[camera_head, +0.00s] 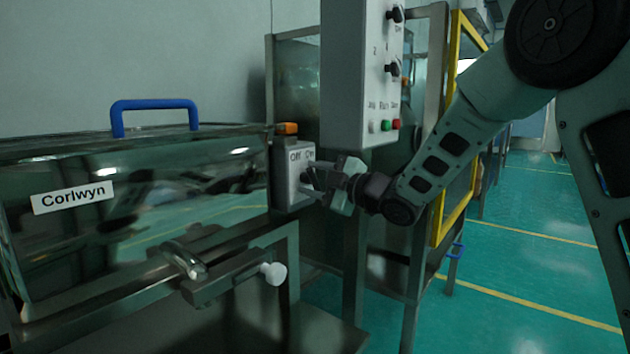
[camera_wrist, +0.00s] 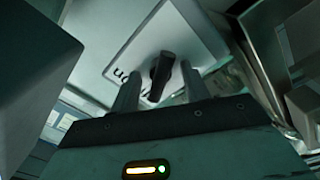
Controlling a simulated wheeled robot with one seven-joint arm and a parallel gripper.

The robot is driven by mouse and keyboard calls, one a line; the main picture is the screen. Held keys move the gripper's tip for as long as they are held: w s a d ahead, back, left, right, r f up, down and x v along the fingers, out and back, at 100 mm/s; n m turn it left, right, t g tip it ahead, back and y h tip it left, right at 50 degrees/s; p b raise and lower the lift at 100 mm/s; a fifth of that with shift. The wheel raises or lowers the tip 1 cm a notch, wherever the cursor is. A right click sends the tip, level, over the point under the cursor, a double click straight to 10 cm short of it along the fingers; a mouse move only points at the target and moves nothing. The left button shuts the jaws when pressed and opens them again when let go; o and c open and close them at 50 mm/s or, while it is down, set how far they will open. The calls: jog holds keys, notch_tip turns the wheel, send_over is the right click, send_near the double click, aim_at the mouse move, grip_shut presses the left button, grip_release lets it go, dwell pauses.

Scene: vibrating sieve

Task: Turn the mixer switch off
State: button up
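The mixer switch box (camera_head: 292,178) is a small grey box with the words Off and On on its face, mounted at the right end of the shiny metal mixer labelled Corlwyn (camera_head: 150,200). In the wrist view its light face plate (camera_wrist: 175,42) carries a black rotary knob (camera_wrist: 161,72). My gripper (camera_head: 312,182) is at the front of the box. In the wrist view, its two fingers (camera_wrist: 158,90) stand apart on either side of the knob, with gaps visible. The knob is mostly hidden by my gripper in the head view.
A grey control panel (camera_head: 355,80) with black knobs and green and red buttons hangs just above and right of my gripper. An orange block (camera_head: 287,128) sits atop the switch box. A yellow frame (camera_head: 456,150) stands behind my arm. Open green floor (camera_head: 530,270) lies right.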

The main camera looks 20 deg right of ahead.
jog(key=shift+f, duration=0.1)
jog(key=p+v, duration=0.2)
jog(key=v, duration=1.5)
jog(key=shift+d, duration=0.2)
jog(key=shift+a, duration=0.1)
jog(key=s+a+f+m+g+h, duration=0.6)
jog(key=a+f+m+h, duration=0.15)
jog(key=a+f, duration=0.3)
jog(key=s+a+f+m+g+h, duration=0.1)
jog(key=s+a+g, duration=0.15)
jog(key=s, duration=0.45)
jog(key=s+a+f+m+g+h, duration=0.1)
jog(key=s+f+g, duration=0.15)
jog(key=s, duration=0.45)
jog(key=s+a+f+m+g, duration=0.15)
jog(key=s+g, duration=0.25)
jog(key=s, duration=0.4)
notch_tip(320, 180, up, 30)
jog(key=p, duration=2.9)
jog(key=shift+s+r+p, duration=0.25)
jog(key=shift+s+p, duration=0.05)
jog(key=shift+s, duration=0.05)
